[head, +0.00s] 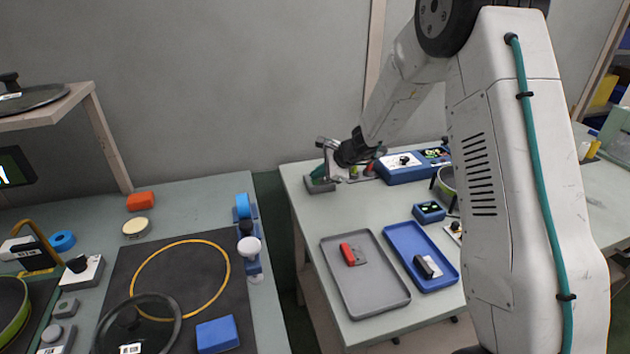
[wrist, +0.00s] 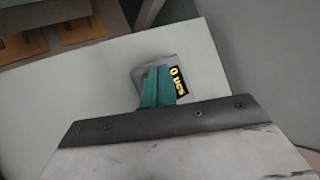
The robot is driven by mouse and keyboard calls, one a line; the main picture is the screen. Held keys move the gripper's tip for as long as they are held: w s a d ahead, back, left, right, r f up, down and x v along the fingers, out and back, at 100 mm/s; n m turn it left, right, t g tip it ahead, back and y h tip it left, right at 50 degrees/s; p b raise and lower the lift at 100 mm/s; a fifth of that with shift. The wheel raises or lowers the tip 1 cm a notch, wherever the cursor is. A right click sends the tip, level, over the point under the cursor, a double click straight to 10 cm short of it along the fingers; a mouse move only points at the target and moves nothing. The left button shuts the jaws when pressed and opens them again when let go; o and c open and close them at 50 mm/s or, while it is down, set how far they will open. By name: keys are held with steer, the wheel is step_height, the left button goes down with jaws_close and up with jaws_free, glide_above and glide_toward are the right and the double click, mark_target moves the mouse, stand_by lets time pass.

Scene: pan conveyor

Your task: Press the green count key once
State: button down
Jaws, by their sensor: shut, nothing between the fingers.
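The grey counter (wrist: 141,76) lies under my fingertips in the wrist view, with a dark display (wrist: 179,82) showing yellow characters that look like "0 pcs". A sliver of green, likely the green count key (wrist: 146,74), shows beside the left edge of my fingers; the rest is hidden behind them. My gripper (wrist: 158,70) has its teal fingers together, with nothing between them. In the head view my gripper (head: 319,173) points down at the counter (head: 321,187) at the far left of the right-hand table. I cannot tell whether the fingertips touch the key.
A blue box (head: 400,175) with controls stands to the right of the counter. A grey tray (head: 375,288) and a blue tray (head: 440,279) lie nearer, each holding a small item. A gap separates this table from the left one. The table between counter and trays is clear.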

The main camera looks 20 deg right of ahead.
mark_target(318, 181)
steer(key=shift+f, duration=0.25)
steer(key=shift+r, duration=0.1)
stand_by(0.4)
steer(key=shift+r, duration=0.8)
steer(key=shift+r, duration=2.5)
